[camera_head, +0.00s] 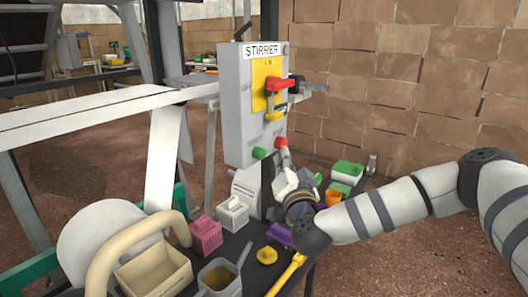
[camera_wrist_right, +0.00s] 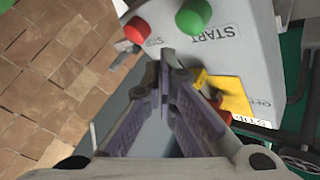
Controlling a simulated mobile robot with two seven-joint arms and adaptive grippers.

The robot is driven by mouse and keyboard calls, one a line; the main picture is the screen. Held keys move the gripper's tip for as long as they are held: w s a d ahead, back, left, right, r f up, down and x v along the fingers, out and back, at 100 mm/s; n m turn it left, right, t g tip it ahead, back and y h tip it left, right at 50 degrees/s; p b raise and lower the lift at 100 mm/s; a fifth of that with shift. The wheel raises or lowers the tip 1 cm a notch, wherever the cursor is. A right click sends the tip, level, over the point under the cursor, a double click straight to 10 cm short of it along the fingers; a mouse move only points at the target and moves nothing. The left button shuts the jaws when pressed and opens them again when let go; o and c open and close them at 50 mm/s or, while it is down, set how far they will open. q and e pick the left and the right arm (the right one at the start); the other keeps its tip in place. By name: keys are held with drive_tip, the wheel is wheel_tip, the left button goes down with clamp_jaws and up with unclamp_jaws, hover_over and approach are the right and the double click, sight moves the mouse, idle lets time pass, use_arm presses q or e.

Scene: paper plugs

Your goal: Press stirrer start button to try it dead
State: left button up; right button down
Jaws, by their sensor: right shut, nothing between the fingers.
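The grey stirrer box (camera_head: 240,120), labelled STIRRER, stands upright at the middle of the head view. Its front carries a yellow plate (camera_head: 262,88) with a red handle (camera_head: 281,84). Low on the front are a green button (camera_head: 259,153) and a red button (camera_head: 281,142). In the right wrist view the green button (camera_wrist_right: 193,17) sits beside a START label (camera_wrist_right: 212,33), with the red button (camera_wrist_right: 137,30) to its left. My right gripper (camera_wrist_right: 163,62) is shut and empty, its tips just short of the green button in that view; contact does not show. My left gripper is not in view.
Below the box, a dark table holds a pink basket (camera_head: 206,236), a white basket (camera_head: 233,213), a grey jug (camera_head: 219,277), an orange cup (camera_head: 333,197) and a beige bin (camera_head: 150,278). A brick wall (camera_head: 400,80) stands behind at right. White rails cross at left.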

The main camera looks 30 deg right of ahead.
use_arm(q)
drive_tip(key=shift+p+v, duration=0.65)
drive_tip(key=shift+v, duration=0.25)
use_arm(e)
drive_tip(key=s, duration=0.1)
drive_tip(key=s+d, duration=0.1)
drive_tip(key=s, duration=0.1)
drive_tip(key=shift+d, duration=0.1)
